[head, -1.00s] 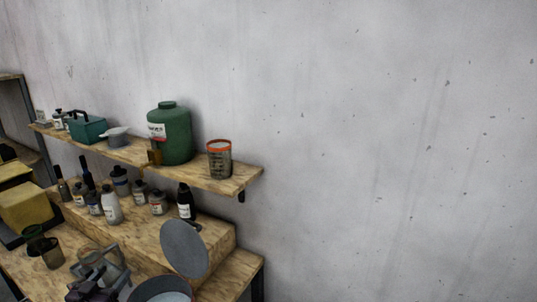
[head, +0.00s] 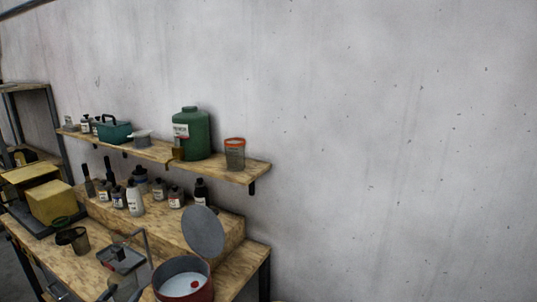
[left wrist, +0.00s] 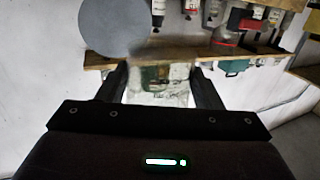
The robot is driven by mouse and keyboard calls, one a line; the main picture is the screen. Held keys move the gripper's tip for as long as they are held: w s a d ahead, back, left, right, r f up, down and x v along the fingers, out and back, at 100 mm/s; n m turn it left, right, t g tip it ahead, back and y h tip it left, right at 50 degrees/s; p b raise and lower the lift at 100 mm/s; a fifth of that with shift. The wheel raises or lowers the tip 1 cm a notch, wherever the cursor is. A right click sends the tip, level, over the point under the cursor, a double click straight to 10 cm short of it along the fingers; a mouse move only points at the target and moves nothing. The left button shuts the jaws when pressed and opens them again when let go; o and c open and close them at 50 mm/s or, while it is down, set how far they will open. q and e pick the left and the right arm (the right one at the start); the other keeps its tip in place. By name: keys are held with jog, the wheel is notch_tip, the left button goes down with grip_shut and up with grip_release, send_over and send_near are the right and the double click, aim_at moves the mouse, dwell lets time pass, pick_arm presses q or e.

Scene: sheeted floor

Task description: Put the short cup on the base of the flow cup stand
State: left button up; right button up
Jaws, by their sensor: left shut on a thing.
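My left gripper (left wrist: 160,92) shows in the left wrist view with its two dark fingers either side of a pale, partly see-through cup-like thing (left wrist: 158,84), which I take as the short cup. It is shut on this thing, whose outline is unclear. In the head view a thin metal frame, apparently the flow cup stand (head: 147,243), rises from the worktop left of the red pot. Its base is hard to make out among the dark and grey parts around it. My left gripper is not clearly separable from these parts there. My right gripper is in neither view.
A red pot (head: 183,296) with a raised round lid (head: 203,231) stands right of the frame. Two dark cups (head: 79,243) and a yellow box (head: 50,203) are to the left. Several bottles (head: 134,198) stand on the raised step, below a wall shelf (head: 229,171).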

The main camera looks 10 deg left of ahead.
pick_arm(q)
jog(key=s+d+f+h+b, duration=0.1)
jog(key=s+d+f+b, duration=0.3)
jog(key=d, duration=0.5)
jog(key=s+d+f+b, duration=0.4)
jog(key=d, duration=0.5)
jog(key=s+d+y+b, duration=0.1)
jog(key=s+d+b, duration=0.3)
jog(key=s, duration=0.5)
jog(key=d, duration=0.2)
jog(key=shift+d+r+b, duration=0.25)
jog(key=shift+d+b, duration=0.1)
jog(key=shift+d, duration=0.1)
jog(key=shift+w, duration=0.1)
